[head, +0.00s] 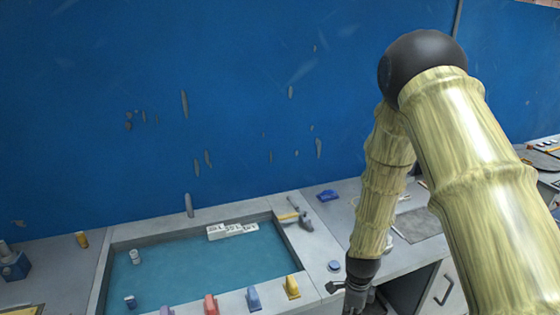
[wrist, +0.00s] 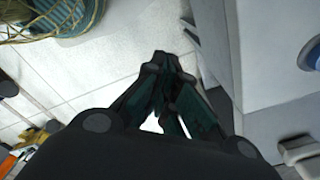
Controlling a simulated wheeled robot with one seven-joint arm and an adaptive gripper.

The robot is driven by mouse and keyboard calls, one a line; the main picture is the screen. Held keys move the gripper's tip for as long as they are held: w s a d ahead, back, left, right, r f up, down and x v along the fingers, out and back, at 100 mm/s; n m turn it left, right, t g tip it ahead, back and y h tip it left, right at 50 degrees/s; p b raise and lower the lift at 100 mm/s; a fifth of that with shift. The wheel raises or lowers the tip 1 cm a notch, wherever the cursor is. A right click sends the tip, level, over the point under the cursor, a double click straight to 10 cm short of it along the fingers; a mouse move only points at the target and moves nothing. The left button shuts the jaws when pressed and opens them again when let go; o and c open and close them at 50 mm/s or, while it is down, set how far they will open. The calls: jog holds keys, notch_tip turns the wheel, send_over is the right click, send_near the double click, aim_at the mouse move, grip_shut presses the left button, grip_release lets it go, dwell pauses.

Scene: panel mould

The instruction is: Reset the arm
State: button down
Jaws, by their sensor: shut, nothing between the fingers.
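My arm comes down from the right side of the head view, with bamboo-like links and a black elbow joint. My gripper (head: 352,290) is at the lower end of it, in front of the grey counter and partly cut off by the bottom edge. In the wrist view my gripper (wrist: 165,75) has its dark fingers drawn together at the tips, with nothing between them. It points down at the white tiled floor (wrist: 110,65), beside the counter's side.
The counter (head: 320,240) holds a recessed basin (head: 200,260) with teal bottom and small items. Coloured clips (head: 253,298) line its front edge. A hammer (head: 303,217) lies right of it. A blue wall (head: 220,100) stands behind. A basket (wrist: 60,15) is on the floor.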

jog(key=s+f+n+b, duration=0.2)
jog(key=s+f+n, duration=0.4)
jog(key=s, duration=0.4)
jog(key=s+d+f+n+b, duration=0.1)
jog(key=s+f+n+b, duration=0.1)
jog(key=s+f+n, duration=0.5)
jog(key=s+f+n+b, duration=0.2)
jog(key=s+f+n, duration=0.4)
jog(key=s, duration=0.7)
jog(key=shift+s+d+f+n, duration=0.3)
jog(key=shift+s+d+n, duration=0.1)
jog(key=shift+n, duration=0.8)
